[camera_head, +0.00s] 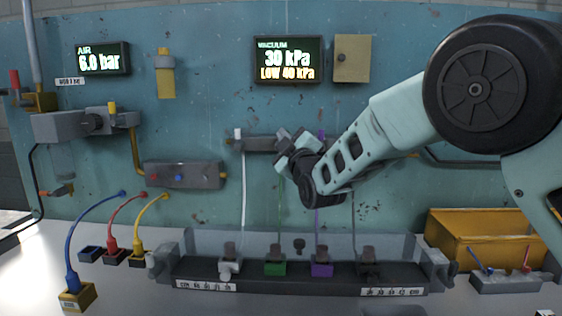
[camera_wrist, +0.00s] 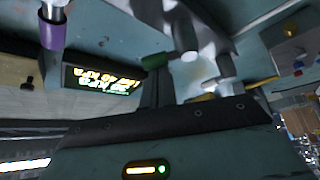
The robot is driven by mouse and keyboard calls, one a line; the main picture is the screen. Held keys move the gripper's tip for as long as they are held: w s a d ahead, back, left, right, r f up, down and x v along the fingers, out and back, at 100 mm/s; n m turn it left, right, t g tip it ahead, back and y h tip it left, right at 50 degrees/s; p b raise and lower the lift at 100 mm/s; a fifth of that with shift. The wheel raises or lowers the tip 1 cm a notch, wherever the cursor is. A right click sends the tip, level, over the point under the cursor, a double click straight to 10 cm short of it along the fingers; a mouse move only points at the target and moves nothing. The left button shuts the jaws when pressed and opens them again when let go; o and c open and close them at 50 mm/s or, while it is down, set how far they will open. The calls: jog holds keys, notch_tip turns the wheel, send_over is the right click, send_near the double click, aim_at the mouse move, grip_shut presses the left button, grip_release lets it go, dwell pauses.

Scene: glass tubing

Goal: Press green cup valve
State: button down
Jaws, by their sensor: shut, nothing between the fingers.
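The green cup block (camera_head: 275,268) sits in the dark rail on the bench, with a thin green tube (camera_head: 280,200) rising from it to the grey valve manifold (camera_head: 258,144) on the wall. My gripper (camera_head: 287,144) is shut and empty, held up at the manifold near the top of the green tube. It hides that part of the manifold. In the wrist view, a green cylindrical part (camera_wrist: 157,60) shows close in front of my gripper, partly covered. I cannot tell whether my gripper touches it. A purple-collared part (camera_wrist: 52,32) is at the upper left there.
A purple block (camera_head: 321,270) and a white fitting (camera_head: 229,267) stand on either side of the green block. The vacuum display (camera_head: 287,62) reads 30 kPa, LOW 40 kPa. A yellow bin (camera_head: 480,235) stands at right. Blue, red and yellow hoses are at left.

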jog(key=m+t+h+b, duration=0.1)
jog(key=m+h+b, duration=0.1)
jog(key=m+b, duration=0.2)
jog(key=d+f+m+t+h+b, duration=0.1)
jog(key=m+h+b, duration=0.2)
jog(key=m+b, duration=0.2)
jog(key=d+f+m+t+h+b, duration=0.1)
jog(key=m+h+b, duration=0.1)
jog(key=m+b, duration=0.2)
jog(key=shift+f+m+t+h+b, duration=0.25)
jog(key=shift+m+t+h+b, duration=0.15)
jog(key=shift+m, duration=0.2)
